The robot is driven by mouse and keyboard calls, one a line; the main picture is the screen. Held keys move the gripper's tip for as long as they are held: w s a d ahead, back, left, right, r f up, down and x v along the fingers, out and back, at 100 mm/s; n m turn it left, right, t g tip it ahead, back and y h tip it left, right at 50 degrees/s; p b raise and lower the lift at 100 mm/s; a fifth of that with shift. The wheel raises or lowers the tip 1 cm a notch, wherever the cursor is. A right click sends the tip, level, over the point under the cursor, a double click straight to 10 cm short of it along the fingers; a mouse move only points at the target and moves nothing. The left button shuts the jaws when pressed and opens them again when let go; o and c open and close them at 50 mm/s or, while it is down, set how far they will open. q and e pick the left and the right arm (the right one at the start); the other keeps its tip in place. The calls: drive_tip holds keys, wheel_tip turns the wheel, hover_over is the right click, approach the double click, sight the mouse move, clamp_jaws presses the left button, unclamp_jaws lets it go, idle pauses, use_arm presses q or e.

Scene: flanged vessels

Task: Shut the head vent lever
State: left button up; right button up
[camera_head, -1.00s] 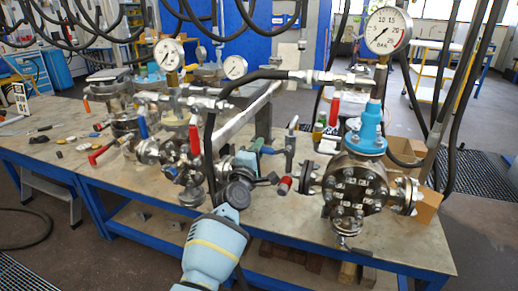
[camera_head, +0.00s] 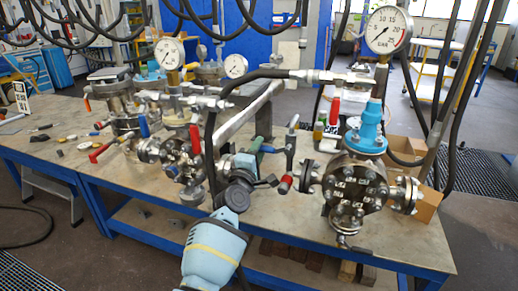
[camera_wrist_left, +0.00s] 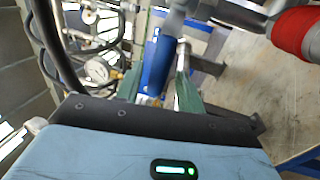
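My left gripper (camera_head: 264,150) is in the middle of the head view, left of the right-hand flanged vessel (camera_head: 357,188). In the left wrist view its two green fingers (camera_wrist_left: 160,88) stand apart. A blue handle (camera_wrist_left: 157,62) shows between and beyond them; I cannot tell whether they touch it. A grey upright lever (camera_head: 291,143) stands just right of the gripper in the head view. Below it is a red grip (camera_head: 285,185). A red lever (camera_head: 334,112) points up beside the vessel's blue neck (camera_head: 370,130). I cannot tell which is the head vent lever. My right gripper is out of view.
A second vessel (camera_head: 178,155) with red and blue levers and a gauge stands to the left. A black hose (camera_head: 212,140) hangs close to my arm. Loose small parts lie on the left tabletop (camera_head: 60,140).

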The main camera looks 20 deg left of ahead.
use_arm(q)
drive_tip(key=s+f, duration=0.1)
drive_tip(key=s, duration=0.5)
drive_tip(key=shift+s+a+p, duration=0.15)
drive_tip(key=shift+s+p, duration=0.2)
drive_tip(key=shift+p, duration=0.1)
